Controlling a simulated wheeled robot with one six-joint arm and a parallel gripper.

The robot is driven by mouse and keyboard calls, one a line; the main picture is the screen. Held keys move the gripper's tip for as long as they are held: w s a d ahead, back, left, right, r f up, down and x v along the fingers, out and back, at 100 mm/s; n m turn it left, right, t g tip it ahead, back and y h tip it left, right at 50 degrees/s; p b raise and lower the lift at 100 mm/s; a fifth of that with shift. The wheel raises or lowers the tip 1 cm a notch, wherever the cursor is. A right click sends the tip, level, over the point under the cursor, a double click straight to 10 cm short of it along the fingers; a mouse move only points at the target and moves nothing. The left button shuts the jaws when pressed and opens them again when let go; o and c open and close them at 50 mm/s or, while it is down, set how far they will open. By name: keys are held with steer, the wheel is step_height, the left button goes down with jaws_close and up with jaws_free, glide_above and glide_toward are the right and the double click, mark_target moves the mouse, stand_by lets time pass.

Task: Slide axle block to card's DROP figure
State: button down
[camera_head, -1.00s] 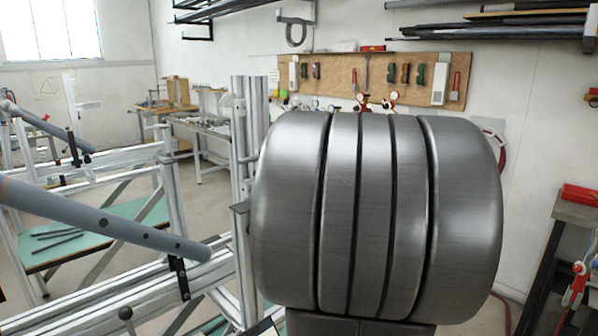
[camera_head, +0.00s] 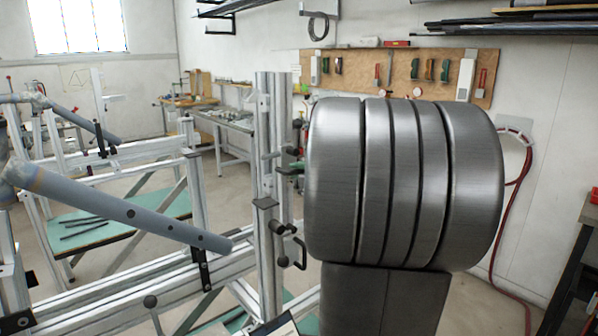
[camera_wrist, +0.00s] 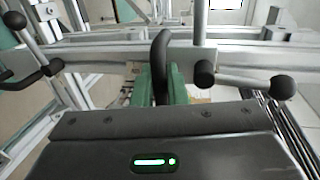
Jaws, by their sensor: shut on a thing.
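My gripper (camera_wrist: 163,88) shows in the wrist view, its green fingers closed around a dark upright handle (camera_wrist: 161,48). The handle stands in front of a silver rail that crosses the view. In the head view a bit of green (camera_head: 291,168) shows beside the aluminium post (camera_head: 272,150), left of my large grey arm joint; the rest of the gripper is hidden behind my arm. I cannot tell for sure which fitting is the axle block. A pale sheet edge (camera_head: 286,326) shows at the bottom; whether it is the card, and any DROP figure, cannot be read.
Ball-ended levers (camera_wrist: 284,87) flank the handle in the wrist view. In the head view a grey frame tube (camera_head: 130,212) sits on the jig at left, and a black bent handle (camera_head: 296,250) juts from the post. A red hose (camera_head: 505,215) hangs at right.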

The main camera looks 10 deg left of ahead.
mark_target(296, 144)
step_height(296, 144, up, 7)
steer(key=p, duration=0.3)
steer(key=c, duration=1.7)
jaws_free()
steer(key=shift+o, duration=0.8)
steer(key=shift+f, duration=0.15)
steer(key=shift+d, duration=0.15)
steer(key=b+v, duration=0.2)
steer(key=v, duration=1.1)
steer(key=shift+s+d+b, duration=0.2)
steer(key=shift+s+b, duration=0.05)
steer(key=shift+b, duration=0.1)
